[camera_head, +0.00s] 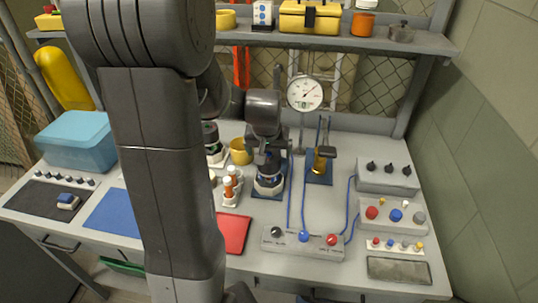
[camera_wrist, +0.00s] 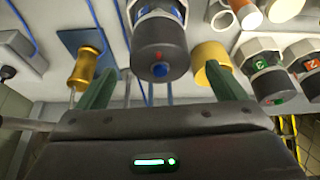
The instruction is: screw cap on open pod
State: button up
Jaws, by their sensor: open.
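My gripper (camera_wrist: 160,72) is open, with its two green fingers spread. A pod (camera_wrist: 158,40) with a dark grey end and a blue band shows between and beyond the fingertips in the wrist view. A red dot and a blue knob show on its dark end. I see no finger touching it. In the head view this pod (camera_head: 268,184) stands on a blue pad below my gripper, its upper part partly hidden. I cannot tell whether the dark end is a loose or a fitted cap. Other dark-ended pods (camera_wrist: 268,78) stand to the right in the wrist view.
A yellow cup (camera_head: 241,152) and orange-and-white bottles (camera_head: 230,186) stand close to the pod's left. A brass fitting (camera_head: 320,162) and a dial gauge (camera_head: 305,93) stand right and behind. A control box (camera_head: 302,243) with blue cables lies in front. My arm hides the bench's left middle.

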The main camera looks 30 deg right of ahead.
aim_at(268, 154)
jog(key=shift+x, duration=2.1)
jog(key=c, duration=1.1)
jog(key=shift+o, duration=1)
jog(key=shift+c, duration=0.6)
jog(key=shift+f+m+b, duration=0.15)
jog(key=shift+m+b, duration=0.3)
jog(key=shift+m, duration=0.35)
jog(key=shift+h, duration=0.3)
jog(key=shift+m+g+h+b, duration=0.3)
jog(key=shift+m+g+b, duration=0.3)
jog(key=shift+m+b, duration=1.15)
